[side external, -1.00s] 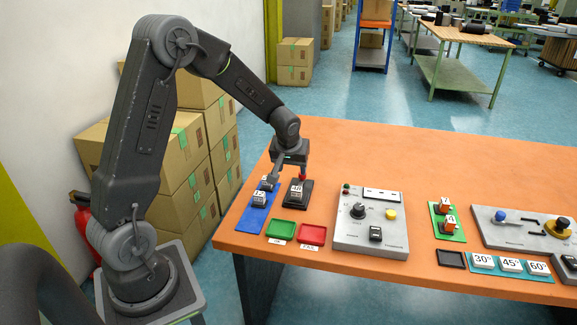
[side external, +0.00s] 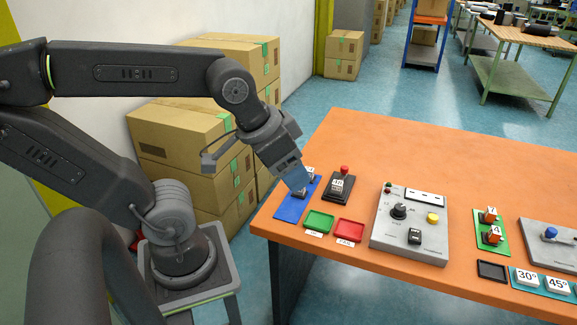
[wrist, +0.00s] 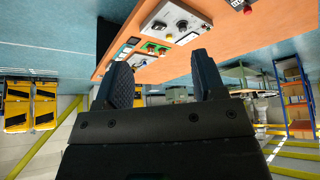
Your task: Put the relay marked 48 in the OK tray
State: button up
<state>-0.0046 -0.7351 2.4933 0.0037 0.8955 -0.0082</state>
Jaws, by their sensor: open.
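A relay with a white label (side external: 337,184) sits on a black stand with a red knob (side external: 345,170); the label looks like 48 but is small. To its left, a blue mat (side external: 290,210) holds relays (side external: 300,192), partly hidden by my gripper. My gripper (side external: 299,184) is tilted over the back of this mat, open. In the wrist view its two dark jaws (wrist: 158,80) stand apart with nothing between them. The green tray (side external: 319,221) is empty; its small label is hard to read. The red tray (side external: 349,230) beside it is empty.
A grey panel with a knob and buttons (side external: 410,222) stands right of the trays. Further right are a green mat with orange-topped relays (side external: 491,240), a small black tray (side external: 492,271) and angle tiles (side external: 541,281). The back of the orange table (side external: 400,145) is clear.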

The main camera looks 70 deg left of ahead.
jog(key=shift+s+d, duration=0.1)
jog(key=shift+s, duration=0.1)
jog(key=n+g+y, duration=0.2)
jog(key=n+y, duration=0.1)
jog(key=n, duration=0.6)
send_over(338, 183)
jog(key=s+d, duration=0.1)
notch_tip(338, 183, down, 24)
jog(key=shift+s+r, duration=0.15)
jog(key=shift+r, duration=0.05)
jog(key=shift+x, duration=2.9)
jog(key=shift+s+f, duration=0.1)
jog(key=shift+s, duration=0.1)
